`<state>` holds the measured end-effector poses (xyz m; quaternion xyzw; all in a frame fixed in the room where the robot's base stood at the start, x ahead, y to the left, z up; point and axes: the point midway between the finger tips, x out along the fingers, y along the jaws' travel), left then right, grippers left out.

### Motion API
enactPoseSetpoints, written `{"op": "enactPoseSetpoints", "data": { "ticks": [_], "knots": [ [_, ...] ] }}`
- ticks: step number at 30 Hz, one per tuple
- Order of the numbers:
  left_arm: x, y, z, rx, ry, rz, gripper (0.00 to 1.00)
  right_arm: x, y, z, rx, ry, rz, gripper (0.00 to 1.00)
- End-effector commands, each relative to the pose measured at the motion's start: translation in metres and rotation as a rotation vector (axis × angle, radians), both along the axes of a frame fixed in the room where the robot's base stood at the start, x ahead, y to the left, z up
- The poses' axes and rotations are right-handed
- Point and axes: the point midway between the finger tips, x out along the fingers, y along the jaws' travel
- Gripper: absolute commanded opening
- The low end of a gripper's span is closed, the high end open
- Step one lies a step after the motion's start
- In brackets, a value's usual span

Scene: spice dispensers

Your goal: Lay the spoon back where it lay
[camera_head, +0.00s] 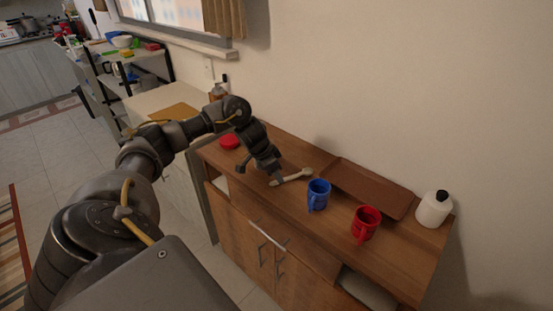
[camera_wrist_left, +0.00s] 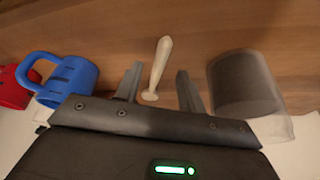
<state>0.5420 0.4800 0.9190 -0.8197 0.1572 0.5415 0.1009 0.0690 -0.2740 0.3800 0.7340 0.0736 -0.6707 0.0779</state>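The pale spoon (camera_head: 293,176) lies on the wooden cabinet top, left of the blue mug. In the left wrist view the spoon (camera_wrist_left: 159,64) shows between the two fingers, with a visible gap on each side. My left gripper (camera_head: 265,172) is low over the cabinet top at the spoon's near-left end. In the left wrist view its fingers (camera_wrist_left: 160,72) are apart and hold nothing. I cannot tell how high the fingertips are above the wood. My right gripper is not in view.
The blue mug (camera_head: 318,194) and red mug (camera_head: 364,224) stand right of the spoon. A brown tray (camera_head: 368,188) lies behind them, a white bottle (camera_head: 434,209) at the right end, and a red round object (camera_head: 229,141) at the left. A dark cylinder (camera_wrist_left: 243,84) stands beside the gripper.

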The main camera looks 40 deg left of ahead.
Motion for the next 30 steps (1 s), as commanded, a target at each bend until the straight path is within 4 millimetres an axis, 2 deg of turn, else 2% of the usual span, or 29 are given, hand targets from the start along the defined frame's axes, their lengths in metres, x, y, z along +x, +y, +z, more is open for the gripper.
{"op": "enactPoseSetpoints", "data": {
  "ticks": [7,13,18,30],
  "knots": [
    [-0.018,0.009,0.048,0.003,-0.003,0.000,0.40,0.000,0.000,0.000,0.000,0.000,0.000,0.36],
    [-0.029,0.013,0.078,0.003,-0.003,0.000,0.40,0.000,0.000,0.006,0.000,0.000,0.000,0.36],
    [-0.034,0.014,0.086,0.002,-0.001,0.000,0.40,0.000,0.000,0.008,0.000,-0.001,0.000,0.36],
    [-0.034,0.014,0.086,0.001,0.000,0.000,0.40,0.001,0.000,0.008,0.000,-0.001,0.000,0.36]
  ]
}}
